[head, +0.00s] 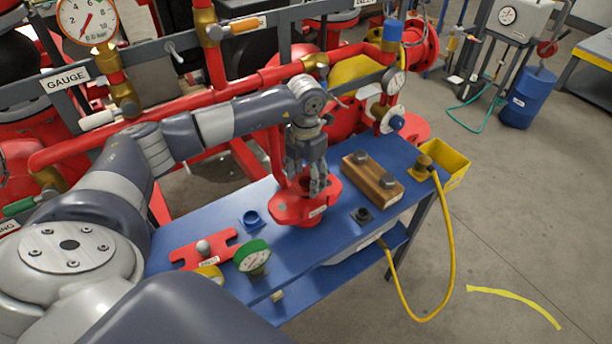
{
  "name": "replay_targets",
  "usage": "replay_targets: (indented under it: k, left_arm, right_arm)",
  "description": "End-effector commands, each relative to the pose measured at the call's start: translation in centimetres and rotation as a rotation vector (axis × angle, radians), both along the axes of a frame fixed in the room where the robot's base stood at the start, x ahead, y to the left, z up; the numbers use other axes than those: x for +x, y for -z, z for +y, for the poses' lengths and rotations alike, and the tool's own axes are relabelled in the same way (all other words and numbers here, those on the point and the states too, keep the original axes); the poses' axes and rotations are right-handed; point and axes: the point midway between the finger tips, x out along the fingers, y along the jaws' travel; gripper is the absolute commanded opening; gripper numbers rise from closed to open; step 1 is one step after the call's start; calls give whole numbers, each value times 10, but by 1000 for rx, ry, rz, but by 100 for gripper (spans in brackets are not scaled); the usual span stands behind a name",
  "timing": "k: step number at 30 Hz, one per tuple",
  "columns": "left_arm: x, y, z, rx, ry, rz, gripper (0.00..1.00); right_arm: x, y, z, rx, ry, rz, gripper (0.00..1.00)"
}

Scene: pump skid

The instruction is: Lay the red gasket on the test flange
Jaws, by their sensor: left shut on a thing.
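The red test flange (292,212) stands on the blue bench, with a small white label on its front. My left gripper (316,192) points down over the middle of this flange, low and close to it. It is shut on the red gasket, which I can barely make out, as the fingers cover it and it blends with the red flange. I cannot tell whether the gasket touches the flange. My right gripper is out of view.
The blue bench (337,222) also carries a wooden block (372,181) with dark knobs, a green-rimmed gauge (252,257), a red slotted plate (190,257) and a blue ring (251,219). A yellow bin (446,164) hangs at the right end. Red pipes run behind.

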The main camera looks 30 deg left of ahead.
Motion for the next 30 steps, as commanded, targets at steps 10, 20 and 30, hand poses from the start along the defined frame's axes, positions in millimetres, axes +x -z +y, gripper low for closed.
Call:
replay_targets:
  k: [10, 20, 30]
  left_arm:
    - [0, 9, 0, 0, 0, 0, 35]
    - [0, 16, 0, 0, 0, 0, 35]
    - [0, 24, 0, 0, 0, 0, 35]
  right_arm:
    - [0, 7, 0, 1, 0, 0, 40]
    - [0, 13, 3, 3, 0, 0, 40]
    - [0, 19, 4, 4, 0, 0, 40]
